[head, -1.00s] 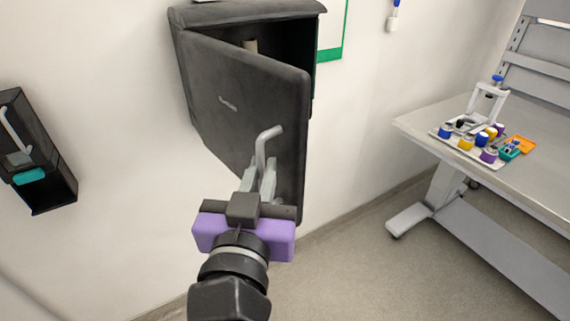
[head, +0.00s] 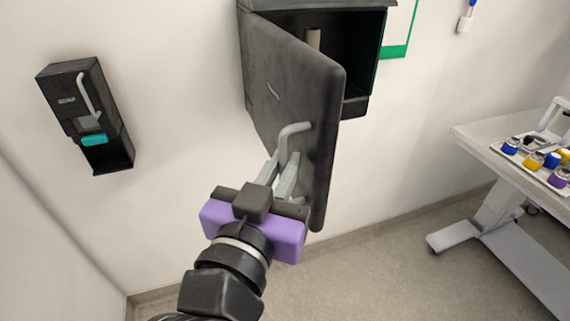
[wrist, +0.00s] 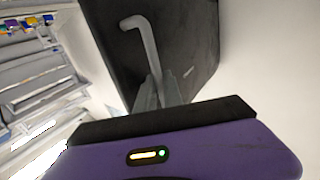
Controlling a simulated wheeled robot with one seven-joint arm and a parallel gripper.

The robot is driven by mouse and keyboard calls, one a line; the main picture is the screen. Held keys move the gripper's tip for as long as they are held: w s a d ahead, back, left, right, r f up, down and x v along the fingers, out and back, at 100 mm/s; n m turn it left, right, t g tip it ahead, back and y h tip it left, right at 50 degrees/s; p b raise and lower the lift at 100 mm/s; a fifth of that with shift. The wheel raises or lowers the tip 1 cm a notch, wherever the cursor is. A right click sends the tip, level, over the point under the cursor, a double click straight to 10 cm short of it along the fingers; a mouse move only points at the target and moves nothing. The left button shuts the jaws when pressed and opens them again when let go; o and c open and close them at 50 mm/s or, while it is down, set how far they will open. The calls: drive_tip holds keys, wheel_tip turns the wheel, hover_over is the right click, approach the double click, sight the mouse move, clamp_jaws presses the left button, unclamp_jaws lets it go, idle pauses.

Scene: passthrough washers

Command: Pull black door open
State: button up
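The black door (head: 268,95) of a wall cabinet (head: 375,55) stands well open, hinged at its left side, with the dark inside showing to the right. A grey bent handle (head: 292,130) is on the door's front near its free edge. My gripper (head: 284,170) is at the handle, its two fingers on either side of the handle's lower part. In the wrist view the door (wrist: 185,45) and the handle (wrist: 142,35) are ahead, and the handle's lower end runs down between the fingers (wrist: 155,92). The fingers look closed around it, though the contact itself is partly hidden.
A small black dispenser (head: 85,110) with a teal part hangs on the wall at left. A white table (head: 490,140) with a tray of coloured jars stands at right. The floor between is clear. A pale object is inside the cabinet.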

drive_tip(key=shift+o, duration=0.6)
drive_tip(key=shift+w, duration=0.15)
drive_tip(key=shift+f, duration=0.1)
drive_tip(key=b+v, duration=0.2)
drive_tip(key=v, duration=0.6)
drive_tip(key=shift+w, duration=0.1)
